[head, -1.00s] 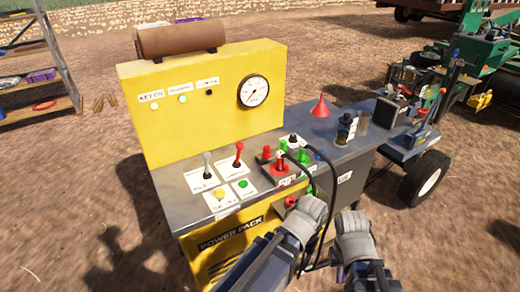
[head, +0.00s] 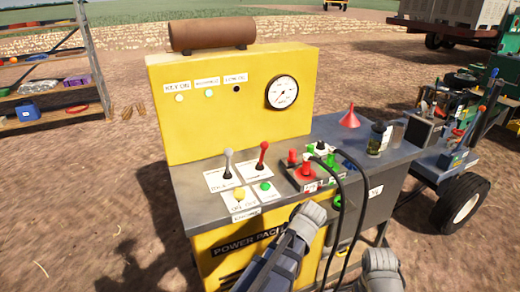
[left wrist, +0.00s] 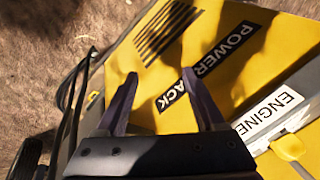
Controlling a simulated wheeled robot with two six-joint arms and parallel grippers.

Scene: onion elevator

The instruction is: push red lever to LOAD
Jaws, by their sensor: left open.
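The red lever (head: 263,153) stands on a white plate on the power pack's grey top, beside a grey-handled lever (head: 228,163). It is upright with its knob raised; its label is too small to read. My left gripper (head: 308,218) is in front of the power pack, below and to the right of the lever, apart from it. In the left wrist view its two dark fingers (left wrist: 160,75) are open and empty, facing the yellow POWER PACK front (left wrist: 218,85). My right gripper (head: 382,264) is low at the picture's bottom; its fingers are hidden.
A yellow button (head: 239,194) and a green button (head: 265,186) sit in front of the levers. Red and green couplings (head: 306,169) with black hoses (head: 347,200) lie to the right. A red funnel (head: 350,118) stands farther back. A yellow gauge panel (head: 230,110) rises behind.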

